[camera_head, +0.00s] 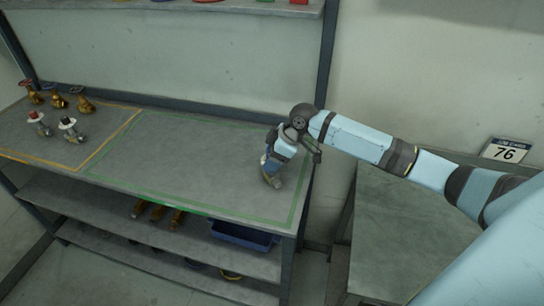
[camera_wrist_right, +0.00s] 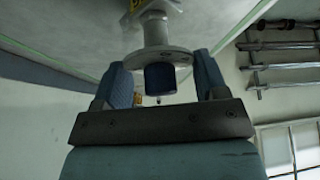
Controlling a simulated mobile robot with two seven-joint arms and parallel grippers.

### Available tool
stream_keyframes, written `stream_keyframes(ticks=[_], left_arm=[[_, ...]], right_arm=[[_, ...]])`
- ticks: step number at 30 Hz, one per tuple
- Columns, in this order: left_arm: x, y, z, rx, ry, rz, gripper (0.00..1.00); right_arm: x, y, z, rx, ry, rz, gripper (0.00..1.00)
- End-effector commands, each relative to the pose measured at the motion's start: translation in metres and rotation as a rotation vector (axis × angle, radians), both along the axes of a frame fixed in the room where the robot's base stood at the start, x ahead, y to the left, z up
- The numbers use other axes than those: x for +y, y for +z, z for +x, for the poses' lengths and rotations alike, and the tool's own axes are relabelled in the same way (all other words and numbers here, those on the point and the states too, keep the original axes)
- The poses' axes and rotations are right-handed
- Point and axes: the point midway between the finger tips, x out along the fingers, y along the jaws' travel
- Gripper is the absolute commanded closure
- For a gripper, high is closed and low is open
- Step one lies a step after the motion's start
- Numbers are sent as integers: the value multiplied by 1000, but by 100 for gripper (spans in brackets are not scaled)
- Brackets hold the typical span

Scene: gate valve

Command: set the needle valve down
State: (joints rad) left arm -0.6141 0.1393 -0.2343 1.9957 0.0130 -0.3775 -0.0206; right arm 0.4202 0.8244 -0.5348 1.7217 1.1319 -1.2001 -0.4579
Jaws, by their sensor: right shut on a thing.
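My right gripper (camera_head: 277,158) is at the right end of the workbench, inside the green-outlined area, pointing down. It is shut on the needle valve (camera_head: 274,181), a silver-grey piece low at the bench top; I cannot tell whether it rests on the surface. In the right wrist view, the fingers of my right gripper (camera_wrist_right: 166,80) stand on both sides of the needle valve's blue knob (camera_wrist_right: 160,78). A pale round flange and the body lie beyond the knob, with a yellow mark at the top edge. My left gripper is not in view.
The workbench (camera_head: 190,165) has a clear green-outlined area. At left, a yellow-outlined area holds several brass valves (camera_head: 57,100) and two silver valves (camera_head: 69,127) with red and white knobs. A blue bin (camera_head: 240,236) sits below. A grey side table (camera_head: 400,235) stands right.

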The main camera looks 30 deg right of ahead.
Motion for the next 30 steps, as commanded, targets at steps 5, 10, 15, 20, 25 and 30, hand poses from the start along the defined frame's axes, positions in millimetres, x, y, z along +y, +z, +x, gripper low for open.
stream_keyframes(ticks=[5, 10, 15, 20, 25, 30], left_arm=[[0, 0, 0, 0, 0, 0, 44], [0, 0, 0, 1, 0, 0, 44], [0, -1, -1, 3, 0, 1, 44], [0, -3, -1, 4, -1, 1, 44], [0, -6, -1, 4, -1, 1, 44], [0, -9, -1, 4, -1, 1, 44]], right_arm=[[0, -3, 0, 0, 0, 0, 29], [0, -3, 0, 0, 0, 0, 8], [0, -3, 0, 0, 0, 0, 8], [-3, 5, -2, -1, 0, -1, 8], [-16, 32, -11, -2, -1, -3, 8], [-30, 64, -23, -2, -1, -3, 8]])
